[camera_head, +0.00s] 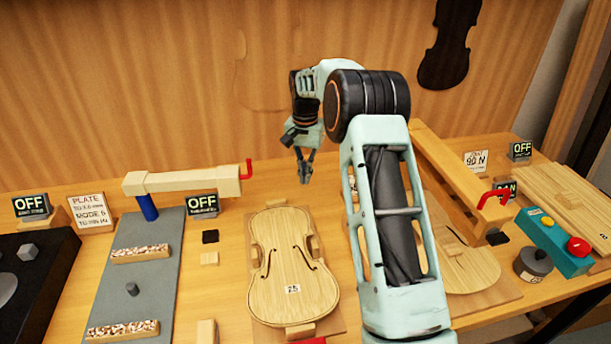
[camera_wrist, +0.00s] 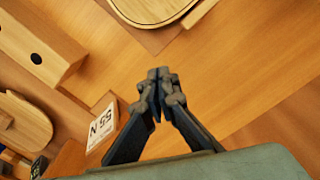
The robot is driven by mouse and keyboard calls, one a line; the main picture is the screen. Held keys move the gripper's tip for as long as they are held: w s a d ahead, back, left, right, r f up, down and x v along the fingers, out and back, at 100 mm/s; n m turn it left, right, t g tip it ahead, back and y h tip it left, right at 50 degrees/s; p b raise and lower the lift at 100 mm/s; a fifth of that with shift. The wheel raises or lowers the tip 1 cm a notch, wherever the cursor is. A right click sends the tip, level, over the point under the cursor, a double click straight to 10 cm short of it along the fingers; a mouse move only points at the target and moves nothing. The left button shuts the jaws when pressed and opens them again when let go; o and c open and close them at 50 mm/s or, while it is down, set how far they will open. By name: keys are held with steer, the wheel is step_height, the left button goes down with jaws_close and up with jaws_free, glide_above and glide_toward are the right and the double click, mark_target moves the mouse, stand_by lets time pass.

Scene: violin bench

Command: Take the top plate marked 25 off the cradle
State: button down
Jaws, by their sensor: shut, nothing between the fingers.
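The violin top plate marked 25 (camera_head: 283,262) lies flat, f-holes up, on its cradle in the head view. The cradle (camera_head: 257,330) shows as a brown board with small wooden blocks at the plate's ends and sides. My gripper (camera_head: 304,181) hangs behind and slightly right of the plate's far end, apart from it. In the wrist view my gripper (camera_wrist: 160,75) has its fingertips together with nothing between them. A plate edge (camera_wrist: 150,8) shows at the top of the wrist view; no marking is readable there.
My arm hides part of another violin plate (camera_head: 468,268) on the right. A wooden beam with a red handle (camera_head: 494,198) stands beside it. A teal box with a red button (camera_head: 578,246) is at far right. A grey slab with speckled strips (camera_head: 152,280) lies left.

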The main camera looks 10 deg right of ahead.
mark_target(298, 210)
step_height(298, 210, down, 7)
steer(key=shift+s+f+p, duration=0.1)
steer(key=shift+f+p, duration=0.05)
steer(key=shift+p, duration=0.3)
steer(key=shift+s+a+r, duration=0.2)
steer(key=shift+s+a, duration=0.3)
steer(key=shift+s, duration=0.35)
steer(key=shift+s+a+f+p, duration=0.1)
steer(key=shift+s+a+p, duration=0.3)
steer(key=shift+s, duration=0.4)
steer(key=shift+a, duration=0.1)
steer(key=shift+s+a+f+b, duration=0.1)
steer(key=shift+s+b, duration=0.15)
steer(key=shift+b, duration=0.05)
steer(key=shift+s+a, duration=0.3)
steer(key=shift+s, duration=0.25)
steer(key=shift+s+a, duration=0.3)
steer(key=shift+s, duration=0.2)
steer(key=shift+w+d, duration=0.1)
